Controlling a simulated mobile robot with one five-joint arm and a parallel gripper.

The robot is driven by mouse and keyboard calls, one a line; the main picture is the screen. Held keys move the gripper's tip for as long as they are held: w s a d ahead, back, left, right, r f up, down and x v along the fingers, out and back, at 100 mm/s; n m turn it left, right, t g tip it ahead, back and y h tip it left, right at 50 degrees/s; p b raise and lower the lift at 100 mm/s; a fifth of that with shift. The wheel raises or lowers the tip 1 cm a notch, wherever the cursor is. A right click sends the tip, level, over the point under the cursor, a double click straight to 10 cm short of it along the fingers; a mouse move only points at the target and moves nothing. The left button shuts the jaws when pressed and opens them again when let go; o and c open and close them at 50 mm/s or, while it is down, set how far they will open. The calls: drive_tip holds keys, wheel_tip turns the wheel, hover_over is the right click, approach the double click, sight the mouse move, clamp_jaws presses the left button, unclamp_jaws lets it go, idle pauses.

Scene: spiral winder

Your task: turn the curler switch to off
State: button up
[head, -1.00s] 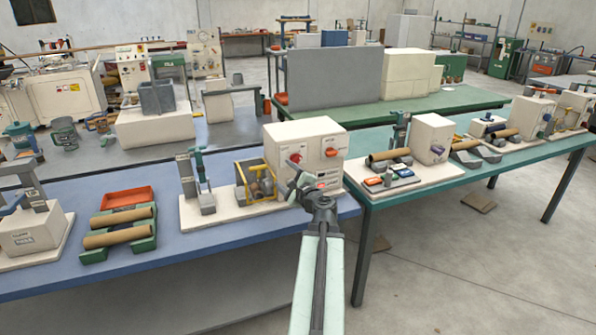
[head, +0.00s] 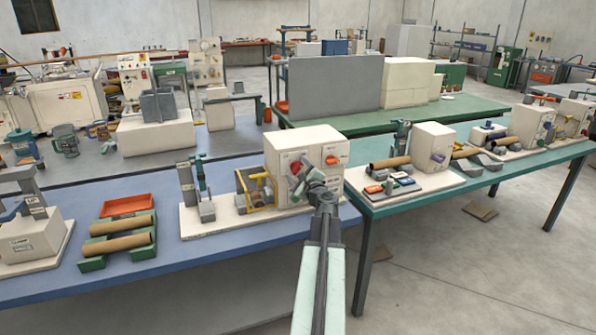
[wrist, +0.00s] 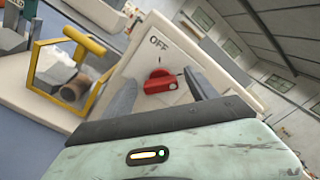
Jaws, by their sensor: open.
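A cream machine box (head: 305,150) stands at the right end of the blue table. In the wrist view, a red rotary switch (wrist: 160,83) is on its front panel, below the printed word OFF (wrist: 158,42). Its bar lies nearly level across the picture; I cannot tell for certain which position it is set to. In the wrist view, the open jaws appear on either side of the switch; contact cannot be told.
A second, orange-red knob (head: 333,160) sits right of my gripper on the same panel. A yellow-framed guard (wrist: 70,72) with a brown roll is left of the panel. A green table (head: 400,202) with more machines stands to the right, and grey floor shows in front.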

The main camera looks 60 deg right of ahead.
drive_tip(key=c, duration=1.4)
drive_tip(key=shift+o, duration=0.2)
drive_tip(key=shift+a+n, duration=0.1)
drive_tip(key=shift+n, duration=0.2)
drive_tip(key=n, duration=0.3)
drive_tip(key=shift+f+n, duration=0.15)
drive_tip(key=shift+n, duration=0.15)
drive_tip(key=n, duration=0.3)
drive_tip(key=shift+f+n, duration=0.1)
drive_tip(key=shift+n, duration=0.2)
drive_tip(key=n, duration=0.4)
drive_tip(key=shift+f+b, duration=0.15)
drive_tip(key=shift+b, duration=0.2)
drive_tip(key=shift+s+n, duration=0.1)
drive_tip(key=shift+n, duration=1.9)
drive_tip(key=o, duration=1.4)
drive_tip(key=shift+c, duration=0.2)
